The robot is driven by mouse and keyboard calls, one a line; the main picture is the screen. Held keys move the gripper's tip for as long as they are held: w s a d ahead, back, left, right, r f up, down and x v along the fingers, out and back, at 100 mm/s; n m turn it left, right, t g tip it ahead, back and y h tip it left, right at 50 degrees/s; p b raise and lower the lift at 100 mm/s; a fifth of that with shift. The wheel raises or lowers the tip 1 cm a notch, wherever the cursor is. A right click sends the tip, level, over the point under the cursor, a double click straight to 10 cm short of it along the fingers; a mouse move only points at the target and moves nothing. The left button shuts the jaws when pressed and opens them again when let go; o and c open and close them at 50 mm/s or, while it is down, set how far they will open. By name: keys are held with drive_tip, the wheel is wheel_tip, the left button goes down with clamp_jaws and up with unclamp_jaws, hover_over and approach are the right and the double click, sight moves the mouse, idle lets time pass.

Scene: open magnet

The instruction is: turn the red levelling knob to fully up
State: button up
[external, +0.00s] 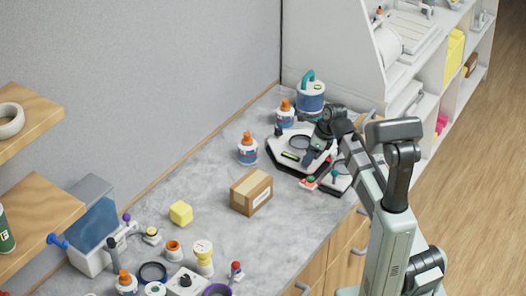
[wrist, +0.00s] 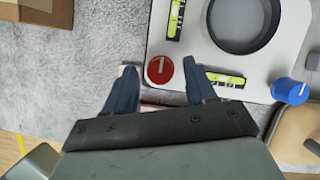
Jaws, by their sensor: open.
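The red levelling knob (wrist: 160,70) sits at the lower left corner of a white plate (wrist: 203,50) in the wrist view. A short white pointer line on its face points toward the picture's top. My gripper (wrist: 159,66) is open, its two dark blue fingers apart, with the knob between the fingertips from this view; I cannot tell whether they touch it. A blue knob (wrist: 289,91) sits at the plate's right corner.
Two green bubble levels (wrist: 175,18) (wrist: 225,79) and a dark round ring (wrist: 242,45) are on the plate. A cardboard box (external: 251,191) stands left of the device. Orange-capped bottles (external: 247,150) stand behind. A small red-and-white item with a green top (external: 309,182) lies in front.

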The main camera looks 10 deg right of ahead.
drive_tip(key=shift+w+a+f, duration=0.1)
drive_tip(key=shift+a+f, duration=0.05)
drive_tip(key=shift+f, duration=0.2)
clamp_jaws()
idle(0.4)
drive_tip(key=shift+n, duration=0.3)
